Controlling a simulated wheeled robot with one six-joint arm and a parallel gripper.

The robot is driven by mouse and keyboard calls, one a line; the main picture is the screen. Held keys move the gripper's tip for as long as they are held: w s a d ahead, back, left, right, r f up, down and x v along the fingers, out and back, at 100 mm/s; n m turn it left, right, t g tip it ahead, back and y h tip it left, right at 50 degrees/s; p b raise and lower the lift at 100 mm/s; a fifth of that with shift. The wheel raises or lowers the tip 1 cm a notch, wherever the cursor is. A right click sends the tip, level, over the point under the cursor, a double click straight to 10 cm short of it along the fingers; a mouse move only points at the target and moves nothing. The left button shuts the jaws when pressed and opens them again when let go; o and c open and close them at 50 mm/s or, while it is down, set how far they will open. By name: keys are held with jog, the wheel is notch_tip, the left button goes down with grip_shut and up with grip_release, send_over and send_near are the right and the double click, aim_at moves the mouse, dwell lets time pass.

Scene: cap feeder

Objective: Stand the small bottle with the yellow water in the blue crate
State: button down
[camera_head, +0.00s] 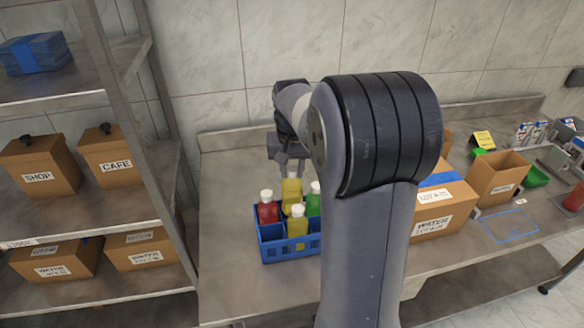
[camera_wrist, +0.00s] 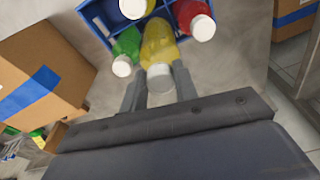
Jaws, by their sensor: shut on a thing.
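The blue crate (camera_head: 290,250) stands on the counter. It also shows in the wrist view (camera_wrist: 92,12). My gripper (camera_wrist: 160,80) is shut on a yellow bottle (camera_wrist: 158,45) with a white cap, upright at the crate. In the head view this bottle (camera_head: 291,188) shows behind another yellow bottle (camera_head: 297,227) and its cap is higher than the others. Its base is hidden, so I cannot tell whether it rests in a compartment. A red bottle (camera_head: 268,213) stands in the crate on the left, a green bottle (camera_head: 313,205) on the right.
My arm hides the counter right of the crate. A cardboard box labelled WATER (camera_head: 432,225) stands further right, then an open box (camera_head: 499,178) and a green bin (camera_head: 536,176). A shelf with boxes (camera_head: 45,165) is on the left. The counter left of the crate is clear.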

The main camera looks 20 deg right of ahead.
aim_at(292, 188)
jog(key=shift+f, duration=0.1)
jog(key=shift+f+b, duration=1.55)
jog(key=shift+f, duration=0.9)
jog(key=shift+f+b, duration=0.6)
jog(key=shift+f, duration=0.25)
jog(key=c, duration=1)
grip_release()
jog(key=c, duration=0.4)
jog(key=shift+r, duration=0.1)
